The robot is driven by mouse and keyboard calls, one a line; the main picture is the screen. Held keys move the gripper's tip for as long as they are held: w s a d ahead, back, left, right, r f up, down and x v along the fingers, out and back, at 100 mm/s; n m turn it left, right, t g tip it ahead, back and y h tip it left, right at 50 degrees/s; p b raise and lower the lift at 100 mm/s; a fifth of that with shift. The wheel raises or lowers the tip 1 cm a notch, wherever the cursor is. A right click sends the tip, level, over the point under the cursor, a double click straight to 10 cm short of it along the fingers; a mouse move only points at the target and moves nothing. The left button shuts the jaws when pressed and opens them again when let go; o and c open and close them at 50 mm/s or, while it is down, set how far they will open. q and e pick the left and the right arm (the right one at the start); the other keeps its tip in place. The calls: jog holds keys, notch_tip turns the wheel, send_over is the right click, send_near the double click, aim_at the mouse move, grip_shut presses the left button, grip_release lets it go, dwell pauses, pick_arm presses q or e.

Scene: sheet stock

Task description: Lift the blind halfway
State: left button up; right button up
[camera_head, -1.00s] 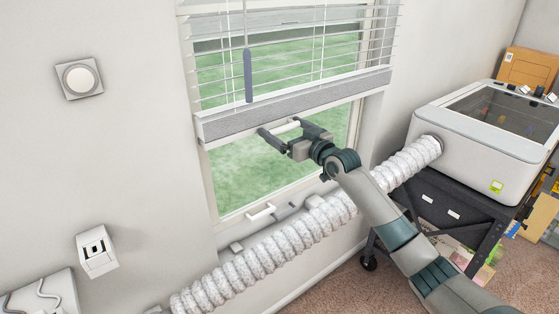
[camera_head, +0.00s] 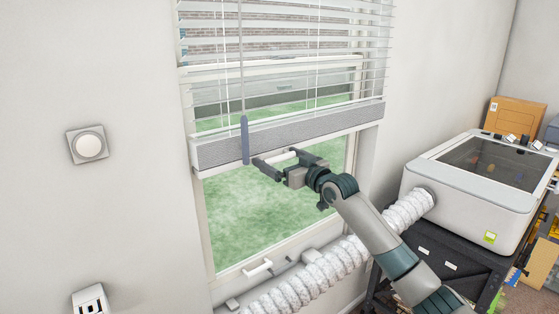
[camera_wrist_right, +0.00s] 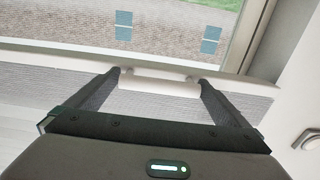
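The white slatted blind (camera_head: 285,62) hangs over the upper part of the window. Its grey bottom rail (camera_head: 310,128) is above the bare lower glass and slants up slightly to the right. A white bar handle (camera_head: 284,157) sits at the lower edge of the rail. My right gripper (camera_head: 281,163) has its fingers on the two ends of this handle. The right wrist view shows the handle (camera_wrist_right: 158,83) between the fingertips, touching or very close to both. My left gripper is not in view.
A blue-grey wand (camera_head: 245,139) hangs in front of the rail, left of the gripper. A ribbed white hose (camera_head: 335,268) runs below the window to a grey machine (camera_head: 470,205) on a dark cart. A white window handle (camera_head: 258,268) is on the lower frame.

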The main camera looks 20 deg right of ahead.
jog(key=shift+s, duration=0.1)
jog(key=shift+s+d+f+b, duration=0.15)
jog(key=shift+s+b, duration=0.15)
jog(key=shift+s, duration=0.05)
jog(key=b+v, duration=0.6)
jog(key=v, duration=1)
jog(key=shift+s+r, duration=0.2)
jog(key=shift+s, duration=0.05)
jog(key=shift+d, duration=0.1)
